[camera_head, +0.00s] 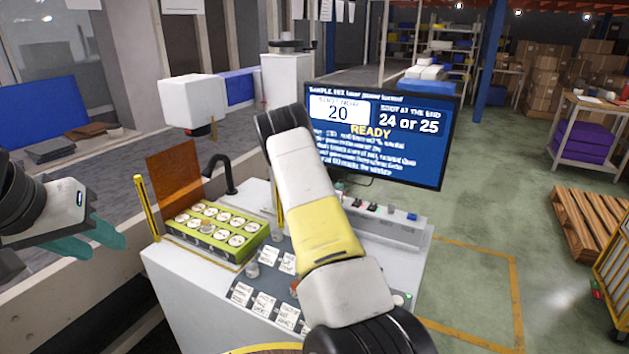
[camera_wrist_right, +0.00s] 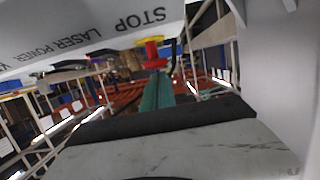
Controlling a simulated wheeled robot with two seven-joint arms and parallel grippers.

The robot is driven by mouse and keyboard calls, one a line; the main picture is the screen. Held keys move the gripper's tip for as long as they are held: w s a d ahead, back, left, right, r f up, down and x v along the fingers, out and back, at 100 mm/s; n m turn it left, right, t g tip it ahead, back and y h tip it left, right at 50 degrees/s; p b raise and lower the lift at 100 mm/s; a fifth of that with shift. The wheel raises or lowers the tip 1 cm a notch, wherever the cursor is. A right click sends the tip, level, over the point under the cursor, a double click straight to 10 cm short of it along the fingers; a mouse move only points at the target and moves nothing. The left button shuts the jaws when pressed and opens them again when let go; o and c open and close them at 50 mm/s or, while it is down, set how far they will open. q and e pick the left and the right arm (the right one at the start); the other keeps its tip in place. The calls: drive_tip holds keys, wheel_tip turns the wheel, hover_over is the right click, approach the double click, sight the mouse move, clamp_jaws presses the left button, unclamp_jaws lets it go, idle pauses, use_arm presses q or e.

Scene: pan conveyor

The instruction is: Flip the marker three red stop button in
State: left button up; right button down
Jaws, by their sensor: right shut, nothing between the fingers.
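The red stop button (camera_wrist_right: 152,50) shows in the right wrist view, with a yellow part beside it, under a pale panel (camera_wrist_right: 70,30) lettered STOP and LASER POWER. My right gripper (camera_wrist_right: 158,78) is shut and empty, its teal fingertips pointing at the button and very close to it; I cannot tell whether they touch. In the head view my right arm crosses the console (camera_head: 195,295) and hides this gripper. My left gripper (camera_head: 106,243) is open and empty, left of the console. No marker number is readable near the button.
A green tray (camera_head: 246,256) with round pieces sits on the console, near an orange panel (camera_head: 175,172) and yellow post (camera_head: 148,208). A monitor (camera_head: 425,160) reading READY stands behind. Labelled controls lie beside my right arm.

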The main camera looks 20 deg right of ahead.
drive_tip(key=shift+f, duration=0.1)
drive_tip(key=shift+f, duration=1.1)
